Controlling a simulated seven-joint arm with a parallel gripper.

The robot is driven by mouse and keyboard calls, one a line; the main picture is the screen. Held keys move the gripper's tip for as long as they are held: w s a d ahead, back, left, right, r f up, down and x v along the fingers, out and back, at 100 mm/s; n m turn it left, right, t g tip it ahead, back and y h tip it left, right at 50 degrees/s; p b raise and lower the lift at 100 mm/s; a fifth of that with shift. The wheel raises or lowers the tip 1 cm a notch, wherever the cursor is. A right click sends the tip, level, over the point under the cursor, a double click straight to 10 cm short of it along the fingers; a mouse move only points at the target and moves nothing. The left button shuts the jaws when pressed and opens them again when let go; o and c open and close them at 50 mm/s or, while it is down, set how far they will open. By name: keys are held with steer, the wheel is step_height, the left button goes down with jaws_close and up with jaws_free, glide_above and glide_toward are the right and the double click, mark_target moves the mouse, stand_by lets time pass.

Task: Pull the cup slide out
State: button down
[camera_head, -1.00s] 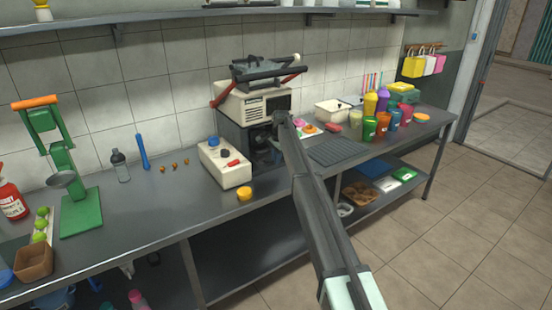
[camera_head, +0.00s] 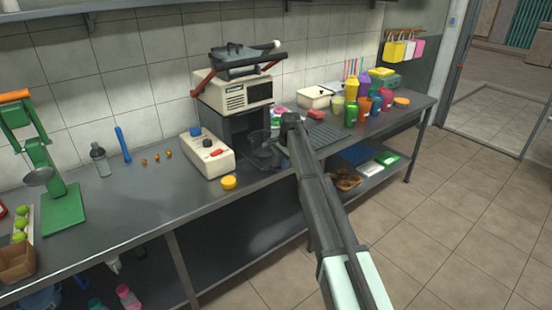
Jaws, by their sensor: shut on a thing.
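A dark, see-through cup (camera_head: 264,155) stands out in front of the base's dark opening on the cup slide, which is mostly hidden by the cup and my arm. My gripper (camera_head: 284,138) is at the right of the cup, low at the press front. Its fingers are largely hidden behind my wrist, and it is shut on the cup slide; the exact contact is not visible.

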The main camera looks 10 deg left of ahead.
stand_by(0.3)
steer(key=c, duration=1.1)
jaws_free()
steer(key=shift+c, duration=0.2)
step_height(320, 180, up, 14)
steer(key=s+d, duration=0.1)
steer(key=d, duration=0.1)
steer(key=shift+s+f, duration=0.2)
steer(key=shift+s, duration=0.2)
